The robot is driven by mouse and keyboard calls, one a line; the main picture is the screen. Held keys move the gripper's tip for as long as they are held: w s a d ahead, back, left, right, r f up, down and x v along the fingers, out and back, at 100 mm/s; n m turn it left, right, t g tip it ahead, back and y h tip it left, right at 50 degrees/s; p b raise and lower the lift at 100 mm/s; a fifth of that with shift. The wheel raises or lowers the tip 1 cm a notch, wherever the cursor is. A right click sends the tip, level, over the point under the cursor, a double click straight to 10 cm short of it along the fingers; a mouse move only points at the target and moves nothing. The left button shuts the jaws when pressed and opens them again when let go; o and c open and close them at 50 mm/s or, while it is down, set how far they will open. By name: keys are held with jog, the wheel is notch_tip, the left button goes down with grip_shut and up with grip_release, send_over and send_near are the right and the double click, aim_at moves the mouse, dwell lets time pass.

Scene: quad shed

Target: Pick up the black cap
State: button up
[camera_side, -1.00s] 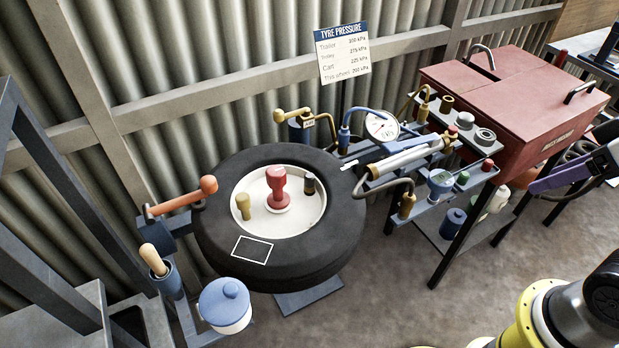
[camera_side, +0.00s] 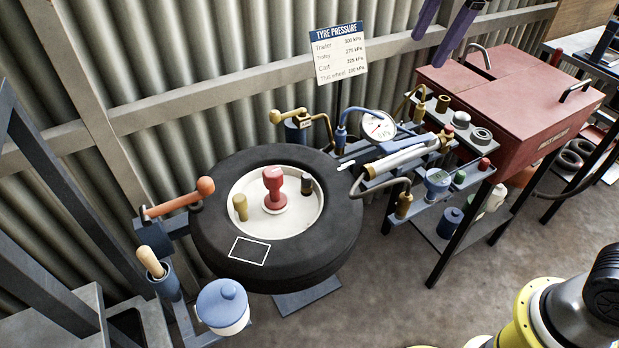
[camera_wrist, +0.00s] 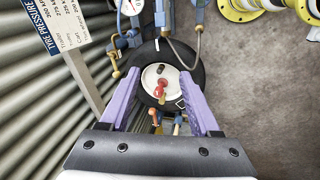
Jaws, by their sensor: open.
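The black cap (camera_side: 307,184) is a small dark cylinder standing on the right part of the cream wheel disc (camera_side: 290,222), inside the black tyre (camera_side: 335,240). A red knobbed part (camera_side: 273,188) stands at the disc's middle, and a brass cap (camera_side: 240,207) stands at its left. My gripper (camera_side: 430,48) shows as two purple fingers at the top edge, high above the bench and apart from the wheel. In the wrist view its fingers (camera_wrist: 160,73) are spread and empty, with the wheel well beyond them. A small dark shape (camera_wrist: 161,68) on the disc there looks like the black cap.
A pressure sign (camera_side: 341,55) stands behind the tyre. A gauge (camera_side: 378,126), hoses and a pump (camera_side: 405,158) crowd the tyre's right side, before a red toolbox (camera_side: 530,95). An orange-knobbed lever (camera_side: 180,198) and a blue-lidded pot (camera_side: 222,305) are at left.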

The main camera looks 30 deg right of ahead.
jog(key=w+a+f+n+g, duration=0.1)
jog(key=w+a+f+n, duration=0.15)
jog(key=w+a, duration=0.3)
jog(key=n+g, duration=0.2)
send_over(307, 176)
notch_tip(307, 176, down, 14)
jog(key=shift+h, duration=0.4)
jog(key=f, duration=0.6)
jog(key=shift+w+d+f, duration=0.15)
jog(key=shift+d+f, duration=0.05)
jog(key=shift+f, duration=0.1)
jog(key=shift+a+f, duration=0.2)
jog(key=shift+f, duration=2.75)
grip_shut()
